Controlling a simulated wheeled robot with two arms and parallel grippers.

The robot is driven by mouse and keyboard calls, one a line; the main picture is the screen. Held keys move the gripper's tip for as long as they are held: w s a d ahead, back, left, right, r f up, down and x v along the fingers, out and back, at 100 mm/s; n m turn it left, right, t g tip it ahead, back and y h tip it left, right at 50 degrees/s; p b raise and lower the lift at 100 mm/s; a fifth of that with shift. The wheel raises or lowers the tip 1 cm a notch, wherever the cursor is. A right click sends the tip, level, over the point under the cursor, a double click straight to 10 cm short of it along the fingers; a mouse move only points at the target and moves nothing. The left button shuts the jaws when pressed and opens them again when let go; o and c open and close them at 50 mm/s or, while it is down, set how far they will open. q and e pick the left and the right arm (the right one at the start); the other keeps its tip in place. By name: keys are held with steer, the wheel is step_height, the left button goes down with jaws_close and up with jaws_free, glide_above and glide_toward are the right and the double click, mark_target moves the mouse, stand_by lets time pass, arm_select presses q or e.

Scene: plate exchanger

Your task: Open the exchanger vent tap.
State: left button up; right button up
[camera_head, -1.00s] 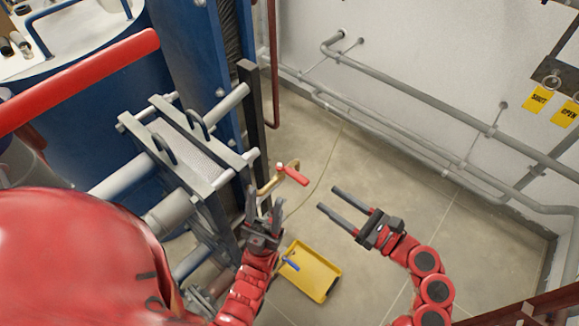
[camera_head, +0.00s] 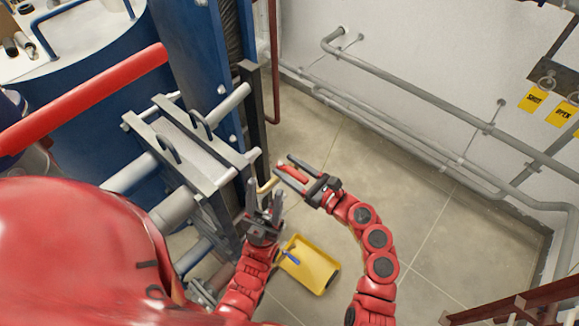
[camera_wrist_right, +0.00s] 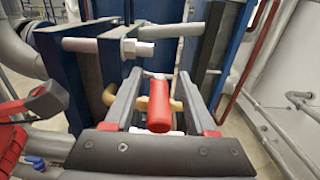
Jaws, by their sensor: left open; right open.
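The vent tap has a red lever handle (camera_head: 293,171) and a brass pipe (camera_head: 267,186) beside the exchanger's plate pack (camera_head: 196,148). In the right wrist view, the red handle (camera_wrist_right: 160,105) lies between the two fingers, with the brass body behind it. My right gripper (camera_head: 284,164) is open around the handle, with a gap visible on each side of it. My left gripper (camera_head: 265,187) is open and empty, just below the brass pipe, fingers pointing up in the picture. The right fingers partly hide the handle in the head view.
A yellow tray (camera_head: 318,279) lies on the floor below the grippers, with a blue lever (camera_head: 290,257) near its upper left edge. Yellow SHUT (camera_head: 534,99) and OPEN (camera_head: 563,112) tags hang on the right wall. Grey pipes (camera_head: 420,100) run along that wall.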

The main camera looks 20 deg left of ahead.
steer(key=shift+c, duration=0.3)
jaws_close()
stand_by(1.1)
